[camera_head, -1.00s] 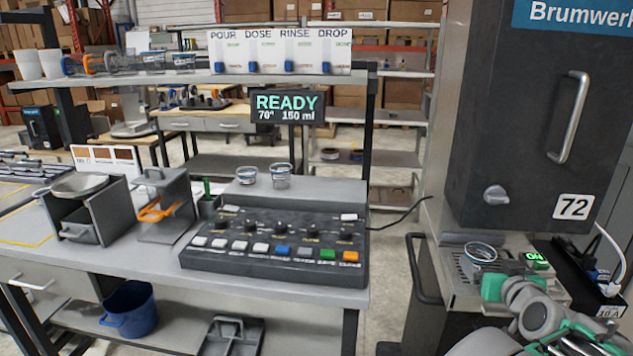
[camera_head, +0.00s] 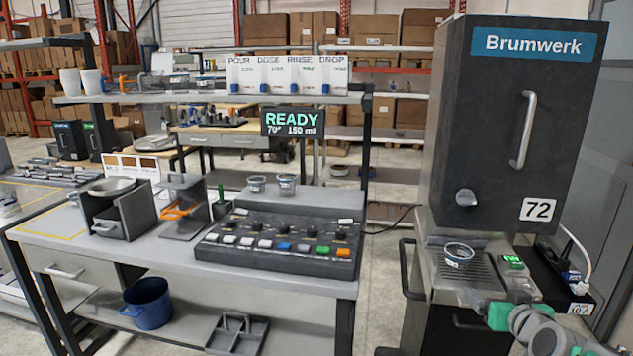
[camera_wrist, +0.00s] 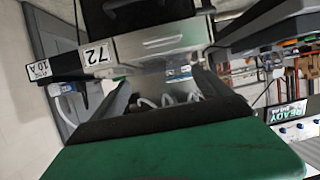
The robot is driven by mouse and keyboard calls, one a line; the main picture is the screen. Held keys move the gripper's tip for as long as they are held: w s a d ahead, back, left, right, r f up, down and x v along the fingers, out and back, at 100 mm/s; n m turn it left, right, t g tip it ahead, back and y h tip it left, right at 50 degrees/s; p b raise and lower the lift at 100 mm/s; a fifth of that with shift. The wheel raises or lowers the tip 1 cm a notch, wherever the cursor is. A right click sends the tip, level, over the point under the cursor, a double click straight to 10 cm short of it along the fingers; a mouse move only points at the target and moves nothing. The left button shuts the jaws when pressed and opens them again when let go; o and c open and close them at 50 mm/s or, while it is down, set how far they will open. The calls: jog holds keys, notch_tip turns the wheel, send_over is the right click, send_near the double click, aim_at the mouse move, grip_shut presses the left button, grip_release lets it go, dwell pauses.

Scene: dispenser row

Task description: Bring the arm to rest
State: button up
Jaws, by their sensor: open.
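A broad green part of my own arm end fills the bottom of that view. Beyond the fingers is the dark machine, with its 72 plate (camera_wrist: 97,57). In the head view, my arm (camera_head: 540,325) shows only as grey and green links at the lower right corner, in front of the Brumwerk machine (camera_head: 515,130). The fingers cannot be made out there. A clear cup (camera_head: 458,254) stands on the machine's drip tray (camera_head: 480,277), apart from the visible links.
The workbench (camera_head: 75,232) at left carries a button console (camera_head: 280,243), a grey box (camera_head: 120,212) and a stand with an orange part (camera_head: 183,207). Two cups (camera_head: 287,184) stand behind the console. A power strip (camera_head: 578,275) lies right of the machine. Floor shows between bench and machine.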

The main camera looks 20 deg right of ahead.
jog(key=w+a+f+n+g+y+p, duration=0.1)
jog(key=w+a+n+g+y+p, duration=0.2)
jog(key=a, duration=0.8)
jog(key=w+a+y+p, duration=0.15)
jog(key=w+a, duration=0.25)
jog(key=a, duration=0.7)
jog(key=s+a+n+g+y+p, duration=0.1)
jog(key=s+a, duration=0.4)
jog(key=a, duration=0.5)
jog(key=s+a+n+g+p, duration=0.1)
jog(key=s+a+g+p, duration=0.1)
jog(key=s+a+g, duration=0.3)
jog(key=s+a, duration=0.1)
jog(key=a, duration=0.3)
jog(key=shift+s+a+f+n+y+p, duration=0.15)
jog(key=shift+a+f+n+y+p, duration=0.2)
jog(key=shift+a+n, duration=0.05)
